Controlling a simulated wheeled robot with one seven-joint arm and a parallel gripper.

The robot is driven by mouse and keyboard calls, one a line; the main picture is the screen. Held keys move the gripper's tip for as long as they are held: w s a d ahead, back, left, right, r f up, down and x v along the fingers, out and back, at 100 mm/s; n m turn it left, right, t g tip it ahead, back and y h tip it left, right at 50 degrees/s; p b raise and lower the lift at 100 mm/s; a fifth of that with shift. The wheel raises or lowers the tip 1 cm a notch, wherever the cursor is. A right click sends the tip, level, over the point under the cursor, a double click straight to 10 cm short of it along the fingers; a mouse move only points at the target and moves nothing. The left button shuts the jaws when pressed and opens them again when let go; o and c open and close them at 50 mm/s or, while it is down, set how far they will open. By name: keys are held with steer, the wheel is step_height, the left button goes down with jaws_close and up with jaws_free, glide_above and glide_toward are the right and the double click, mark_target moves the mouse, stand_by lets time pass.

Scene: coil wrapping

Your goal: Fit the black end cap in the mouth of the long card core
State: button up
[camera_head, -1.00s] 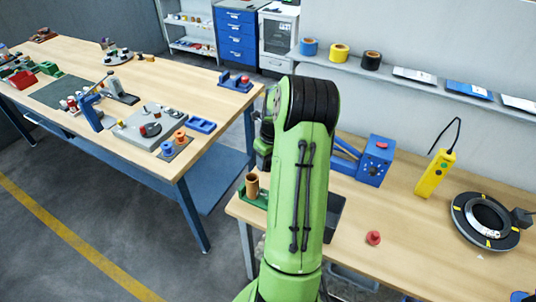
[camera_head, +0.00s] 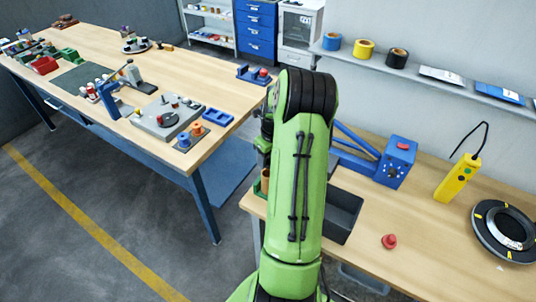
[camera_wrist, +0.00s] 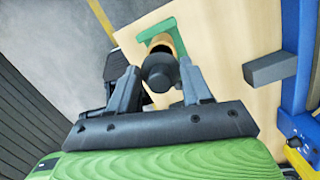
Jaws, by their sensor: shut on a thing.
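The black end cap (camera_wrist: 159,73) sits between the two fingers of my gripper (camera_wrist: 158,70) in the wrist view, and the gripper is shut on it. The tan card core (camera_wrist: 177,43) stands just beyond the cap in a green holder (camera_wrist: 146,34). In the head view the core (camera_head: 265,181) shows only as a sliver beside my green arm.
A dark open tray (camera_head: 347,212) lies right of my arm, with a red knob-like piece (camera_head: 389,241) beyond it. A blue device (camera_head: 396,163), a yellow pendant (camera_head: 458,178) and a black ring (camera_head: 505,233) stand further right. A second bench (camera_head: 165,72) is at left.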

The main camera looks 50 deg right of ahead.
mark_target(269, 162)
steer(key=shift+f+b, duration=0.65)
steer(key=shift+f, duration=0.7)
steer(key=shift+f+b, duration=0.9)
steer(key=shift+f, duration=0.35)
steer(key=o, duration=1.1)
steer(key=r, duration=0.5)
steer(key=s+r, duration=0.1)
steer(key=r, duration=0.4)
steer(key=s+r+p, duration=0.1)
steer(key=r, duration=0.4)
steer(key=shift+s+a+r, duration=0.15)
steer(key=shift+r, duration=0.15)
